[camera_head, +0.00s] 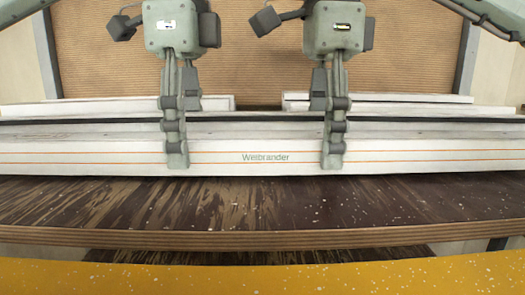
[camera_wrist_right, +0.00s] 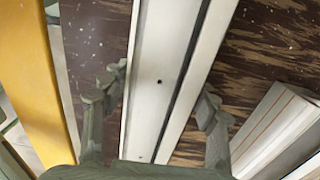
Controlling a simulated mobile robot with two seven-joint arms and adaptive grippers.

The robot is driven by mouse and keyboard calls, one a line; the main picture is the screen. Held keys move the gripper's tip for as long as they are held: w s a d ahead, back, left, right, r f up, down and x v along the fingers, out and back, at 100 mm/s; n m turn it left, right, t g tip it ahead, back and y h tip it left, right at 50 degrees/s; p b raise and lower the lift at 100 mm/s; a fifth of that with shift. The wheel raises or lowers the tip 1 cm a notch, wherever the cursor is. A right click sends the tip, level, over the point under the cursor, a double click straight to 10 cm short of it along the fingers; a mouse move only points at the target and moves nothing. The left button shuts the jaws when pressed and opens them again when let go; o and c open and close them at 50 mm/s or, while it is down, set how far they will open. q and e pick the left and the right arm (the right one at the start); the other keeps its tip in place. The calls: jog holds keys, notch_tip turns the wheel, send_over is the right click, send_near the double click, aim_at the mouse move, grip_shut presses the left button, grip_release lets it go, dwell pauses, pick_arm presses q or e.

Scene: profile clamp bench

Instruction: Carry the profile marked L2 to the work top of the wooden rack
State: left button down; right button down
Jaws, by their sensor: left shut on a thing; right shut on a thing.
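A long white profile (camera_head: 265,157) with thin orange lines and the lettering "Weitbrander" spans the whole width of the head view. No L2 mark is readable on it. My left gripper (camera_head: 176,148) is shut on it left of the lettering. My right gripper (camera_head: 333,150) is shut on it right of the lettering. In the right wrist view the profile (camera_wrist_right: 160,80) runs between the fingers of my right gripper (camera_wrist_right: 160,95). The dark streaked wooden top (camera_head: 240,208) lies below and in front; I cannot tell whether the profile touches it. Both profile ends are outside the view.
More white profiles lie behind, at back left (camera_head: 120,106) and back right (camera_head: 385,98). A brown ribbed panel (camera_head: 255,55) stands at the back. A yellow beam (camera_head: 260,278) crosses the front. The front strip of the dark top is clear.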

pick_arm(q)
jog(key=shift+f+b, duration=0.3)
jog(key=shift+f, duration=0.2)
pick_arm(e)
jog(key=shift+f, duration=0.45)
pick_arm(q)
jog(key=shift+c, duration=2.3)
grip_release()
pick_arm(e)
jog(key=shift+c, duration=2.3)
grip_release()
pick_arm(q)
jog(key=shift+r, duration=0.15)
pick_arm(e)
jog(key=shift+r, duration=0.55)
pick_arm(q)
notch_tip(320, 180, up, 12)
pick_arm(e)
notch_tip(320, 180, up, 11)
